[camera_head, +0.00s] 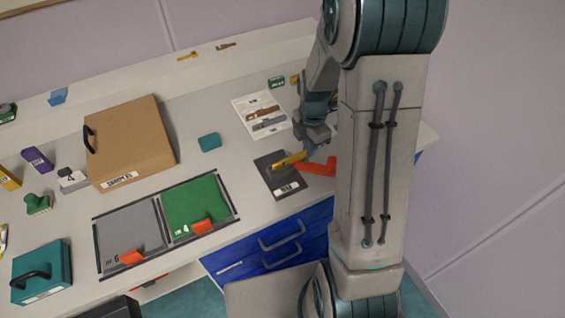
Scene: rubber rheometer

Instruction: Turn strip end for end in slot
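A yellow strip (289,160) shows at the dark grey holder (270,170), which has a white label near its front. The strip lies at a slant, with its right end close under my gripper (309,151). I cannot tell whether it sits in a slot or is held above it. My gripper points down over the holder's right side; its fingers are small and partly hidden, so I cannot tell whether they are open or shut on the strip. A red-orange piece (321,168) lies just right of the strip, partly behind my arm.
A printed sheet (247,104) lies behind the holder. Left of it are a teal block (209,142), a brown case (128,150) and grey and green panels (196,203) with red-orange handles. Small strips (187,56) lie on the back ledge.

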